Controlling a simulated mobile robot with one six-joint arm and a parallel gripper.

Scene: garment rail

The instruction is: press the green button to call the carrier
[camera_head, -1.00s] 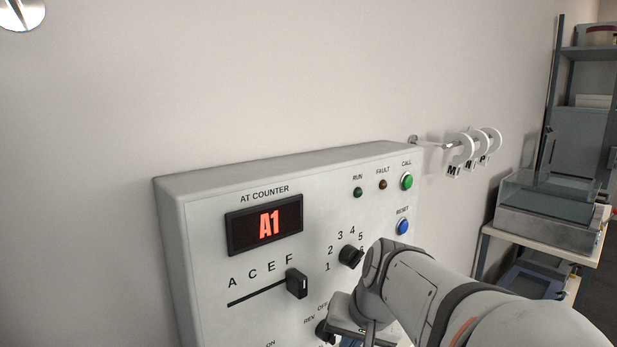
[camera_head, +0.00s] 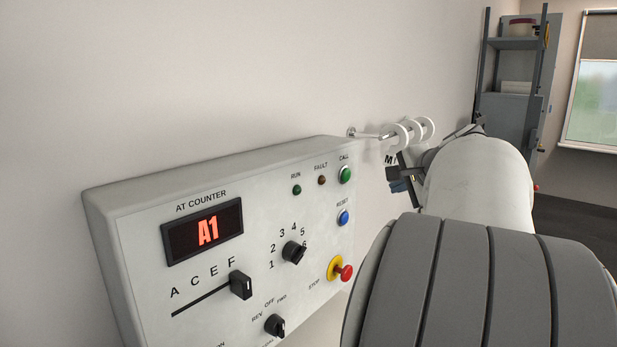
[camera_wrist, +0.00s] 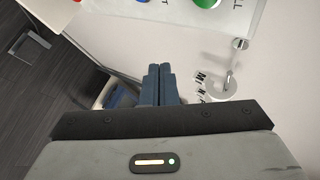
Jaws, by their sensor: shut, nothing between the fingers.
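The green CALL button (camera_head: 345,174) is at the upper right of the white control panel (camera_head: 130,225). It also shows at the top edge of the wrist view (camera_wrist: 207,3), partly cut off. My gripper (camera_head: 398,187) is to the right of the panel in the head view, partly hidden by my arm. In the wrist view my gripper (camera_wrist: 158,68) has its blue-grey fingers together and empty. The fingertips are apart from the button, which lies beyond them and to the right there.
The blue RESET button (camera_head: 343,217) is below CALL. A red STOP knob (camera_head: 346,272) is lower on the panel. A selector knob (camera_head: 293,252) and a slider handle (camera_head: 241,285) stick out. White rings (camera_head: 412,132) hang on a wall rod close to my gripper.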

